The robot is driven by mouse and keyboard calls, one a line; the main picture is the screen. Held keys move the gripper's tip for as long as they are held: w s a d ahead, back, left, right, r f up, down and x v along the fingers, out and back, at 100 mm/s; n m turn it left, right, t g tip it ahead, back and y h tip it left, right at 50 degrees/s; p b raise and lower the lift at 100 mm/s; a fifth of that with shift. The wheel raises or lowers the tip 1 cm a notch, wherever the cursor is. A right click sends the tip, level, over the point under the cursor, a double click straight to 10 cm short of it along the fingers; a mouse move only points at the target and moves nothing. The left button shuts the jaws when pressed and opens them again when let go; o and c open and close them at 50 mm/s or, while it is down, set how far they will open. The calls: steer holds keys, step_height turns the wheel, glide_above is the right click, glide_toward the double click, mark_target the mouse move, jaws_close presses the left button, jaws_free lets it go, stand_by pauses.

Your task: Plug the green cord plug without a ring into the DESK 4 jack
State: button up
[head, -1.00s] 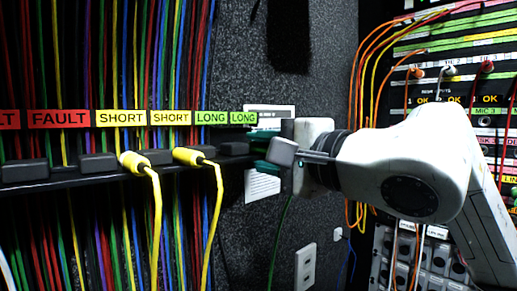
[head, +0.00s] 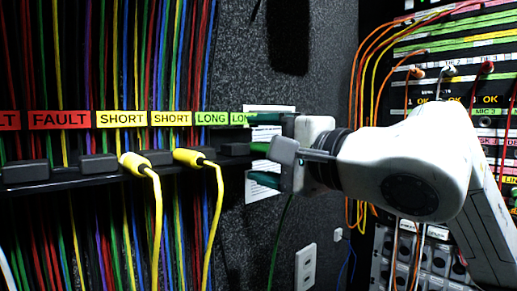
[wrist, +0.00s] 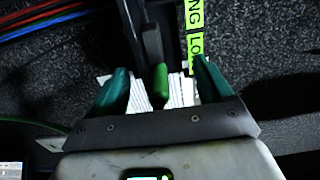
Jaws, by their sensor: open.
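A green cord plug (head: 260,147) sits in a holder under the LONG labels (head: 212,118) on the rack at left. It also shows in the wrist view (wrist: 160,84), between the fingers and apart from both. Its green cord (head: 280,235) hangs below. I see no ring on it, but my gripper hides part of it. My gripper (head: 261,149) is open, with one teal finger above and one below the plug. Both fingers show in the wrist view (wrist: 160,70). The DESK 4 jack cannot be made out; my arm covers part of the jack panel (head: 485,110).
Two yellow plugs (head: 134,164) (head: 192,157) with hanging yellow cords sit under the SHORT labels (head: 121,118). The dark holder rail (head: 70,180) runs along the left. Orange and red cords (head: 365,80) hang around the jack panel. A wall outlet (head: 306,266) is below my gripper.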

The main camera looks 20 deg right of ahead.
steer(key=shift+o, duration=0.3)
steer(key=shift+s+f, duration=0.1)
steer(key=shift+s, duration=0.05)
steer(key=shift+s+d, duration=0.15)
steer(key=shift+s, duration=0.15)
steer(key=b+v, duration=0.3)
steer(key=v, duration=0.7)
